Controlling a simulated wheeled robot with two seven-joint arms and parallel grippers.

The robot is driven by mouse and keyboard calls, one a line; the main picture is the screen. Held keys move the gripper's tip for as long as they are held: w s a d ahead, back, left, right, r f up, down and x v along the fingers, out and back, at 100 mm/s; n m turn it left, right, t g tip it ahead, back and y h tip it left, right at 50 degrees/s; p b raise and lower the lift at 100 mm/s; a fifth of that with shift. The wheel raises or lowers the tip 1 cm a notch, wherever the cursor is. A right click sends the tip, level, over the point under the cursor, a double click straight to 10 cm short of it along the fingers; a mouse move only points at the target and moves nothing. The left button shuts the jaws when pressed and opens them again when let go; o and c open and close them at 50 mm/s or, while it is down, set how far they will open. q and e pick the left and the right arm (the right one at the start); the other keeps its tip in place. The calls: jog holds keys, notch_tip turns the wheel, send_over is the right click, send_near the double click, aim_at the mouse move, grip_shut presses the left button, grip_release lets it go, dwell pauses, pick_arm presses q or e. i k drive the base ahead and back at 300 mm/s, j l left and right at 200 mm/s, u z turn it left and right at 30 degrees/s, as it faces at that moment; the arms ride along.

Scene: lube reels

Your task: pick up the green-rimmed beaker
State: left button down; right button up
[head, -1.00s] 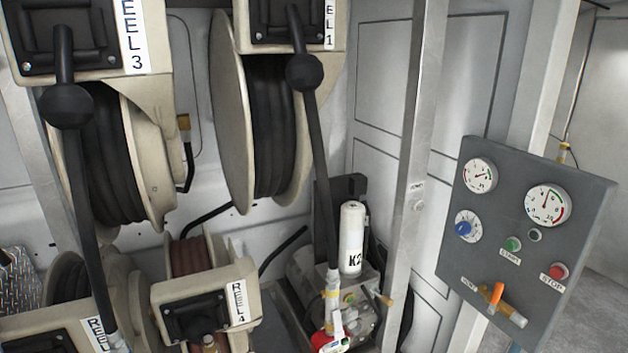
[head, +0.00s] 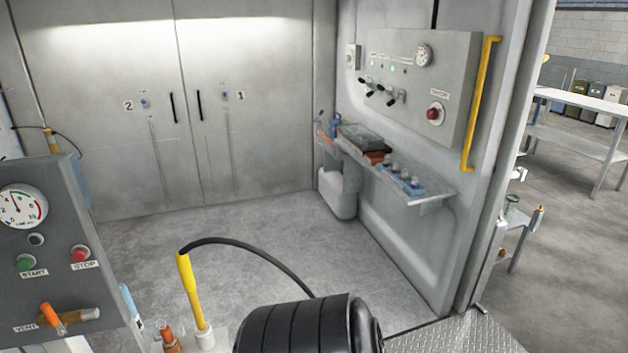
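Neither of my grippers shows in the head view.
A grey gauge panel (head: 40,240) is close on the left. A black ribbed drum (head: 305,325) and a yellow wand (head: 190,290) stand at the bottom. A wall shelf (head: 425,196) holds small items. A worktable (head: 590,98) is far right. The middle floor is open.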

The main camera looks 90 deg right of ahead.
aim_at(512, 202)
jog(key=z, duration=4.05)
jog(key=i+l+z, duration=0.3)
jog(key=i, duration=0.3)
jog(key=i+z, duration=0.3)
jog(key=i, duration=2.05)
jog(key=l+z, duration=0.05)
